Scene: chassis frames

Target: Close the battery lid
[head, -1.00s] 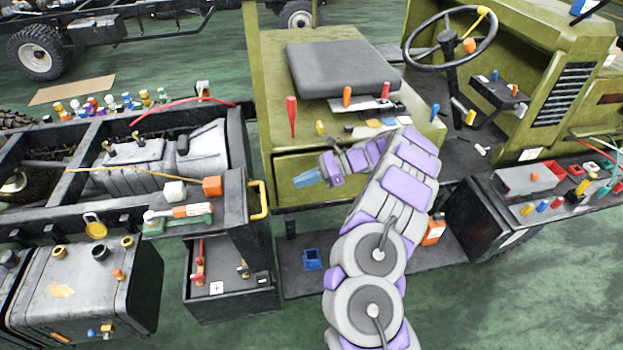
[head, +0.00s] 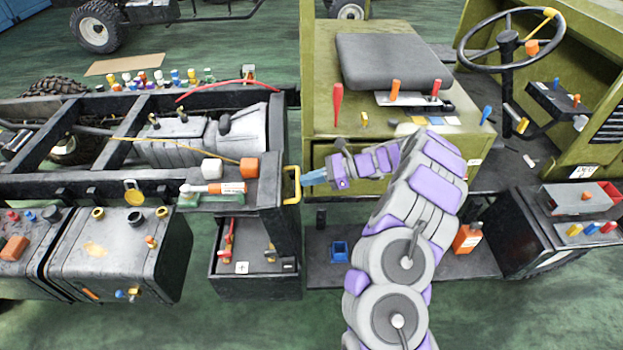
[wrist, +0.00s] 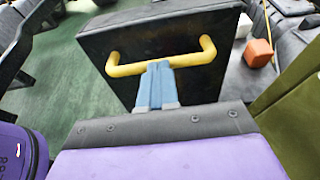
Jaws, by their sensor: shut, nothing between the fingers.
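The battery box (head: 255,286) is a dark open tray at centre left, with a red and a yellow terminal and plus and minus marks inside. Its dark lid (wrist: 130,45) stands raised, with a yellow bar handle (head: 293,184) on its outer face. The handle also shows in the wrist view (wrist: 200,58). My gripper (head: 308,178), with blue fingers, is just right of the handle. In the wrist view its shut fingertips (wrist: 158,66) overlap the middle of the handle bar. I cannot tell whether they touch it.
An orange block (head: 249,168) and a white block (head: 212,168) sit on the chassis by the lid. A grey tank (head: 115,255) is at left. The olive seat base (head: 320,125) stands behind my gripper. A blue bin (head: 339,251) sits on the low step.

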